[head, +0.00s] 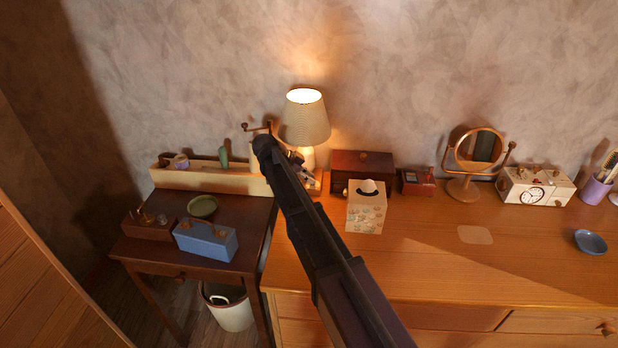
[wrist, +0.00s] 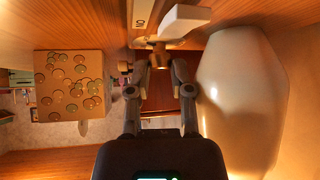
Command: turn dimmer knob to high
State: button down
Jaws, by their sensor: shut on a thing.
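The dimmer knob (wrist: 159,52) shows at the top centre of the wrist view as a small brass-coloured piece, with a pale pointer-like part (wrist: 185,18) beside it. My gripper (wrist: 160,68) is shut on the knob, one finger at each side. A light strip with dark lettering (wrist: 140,18) lies just beyond. The white lamp body (wrist: 235,105) stands close to the right of my fingers. In the head view the table lamp (head: 306,120) is lit, and my arm reaches to its base. My arm covers the knob there, and its setting is hard to read.
A patterned tissue box (head: 366,208) stands right of my arm, with a dark wooden box (head: 361,168) behind it. The desk's front middle (head: 410,265) is clear.

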dwell(0.4)
jog(key=c, duration=0.5)
grip_release()
jog(key=shift+c, duration=0.2)
jog(key=shift+w, duration=0.1)
jog(key=shift+n, duration=0.3)
